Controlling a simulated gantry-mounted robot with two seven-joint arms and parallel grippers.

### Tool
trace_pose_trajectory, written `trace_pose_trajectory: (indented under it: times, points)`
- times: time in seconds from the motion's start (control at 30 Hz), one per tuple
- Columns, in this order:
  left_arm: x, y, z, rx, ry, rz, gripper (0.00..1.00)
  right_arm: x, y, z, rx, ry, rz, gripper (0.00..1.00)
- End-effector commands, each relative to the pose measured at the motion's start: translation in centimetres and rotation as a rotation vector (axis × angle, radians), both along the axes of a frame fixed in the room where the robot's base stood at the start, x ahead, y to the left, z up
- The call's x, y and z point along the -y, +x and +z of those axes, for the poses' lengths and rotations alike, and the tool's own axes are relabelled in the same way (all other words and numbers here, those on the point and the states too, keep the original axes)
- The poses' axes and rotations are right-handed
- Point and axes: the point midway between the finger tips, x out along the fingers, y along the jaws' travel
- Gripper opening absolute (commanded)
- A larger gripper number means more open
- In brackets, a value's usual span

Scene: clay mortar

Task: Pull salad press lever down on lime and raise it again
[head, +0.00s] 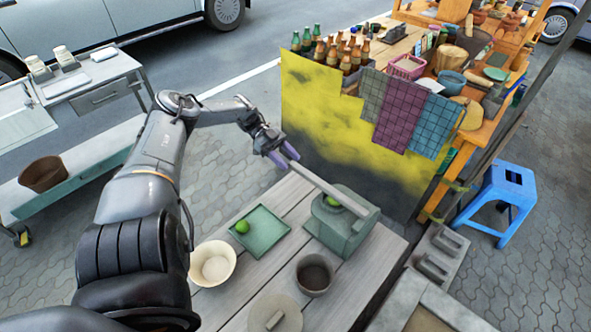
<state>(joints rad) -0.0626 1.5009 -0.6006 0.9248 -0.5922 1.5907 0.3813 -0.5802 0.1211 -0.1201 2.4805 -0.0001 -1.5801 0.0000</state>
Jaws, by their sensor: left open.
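The green salad press (342,232) stands on the wooden table, toward its right side. Its long grey lever (325,187) reaches up and left from the press body, over a lime (333,201) that shows in the press. My left gripper (285,157) is at the lever's free end, with its purple-tipped fingers open. The fingers look beside or around that end; I cannot tell whether they touch it. Another lime (242,227) lies on a green square tray (262,245) left of the press. My right gripper is not in view.
A cream bowl (213,264), a dark-filled cup (314,274) and a round lid (275,313) stand on the table in front of the press. A yellow-black stall (335,125) with bottles and hanging cloths is behind. A blue stool (500,195) is at right.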

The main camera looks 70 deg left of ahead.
Motion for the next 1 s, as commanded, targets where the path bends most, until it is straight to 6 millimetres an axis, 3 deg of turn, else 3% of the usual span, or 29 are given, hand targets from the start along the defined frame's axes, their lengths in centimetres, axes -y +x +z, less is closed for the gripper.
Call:
trace_pose_trajectory:
  times: [0.1,0.33,0.87,1.0]
  points:
    - [-1.7,-1.0,0.2,-0.002,0.005,0.002,0.49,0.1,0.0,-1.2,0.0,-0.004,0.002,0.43]
    - [-3.7,-2.1,1.0,-0.001,0.003,0.002,0.49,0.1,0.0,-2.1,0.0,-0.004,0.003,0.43]
    - [-4.1,-2.4,1.4,-0.001,0.0,0.0,0.49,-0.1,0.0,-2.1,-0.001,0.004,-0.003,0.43]
    - [-4.1,-2.3,2.2,-0.001,0.002,0.0,0.49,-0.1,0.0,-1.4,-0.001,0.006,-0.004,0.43]
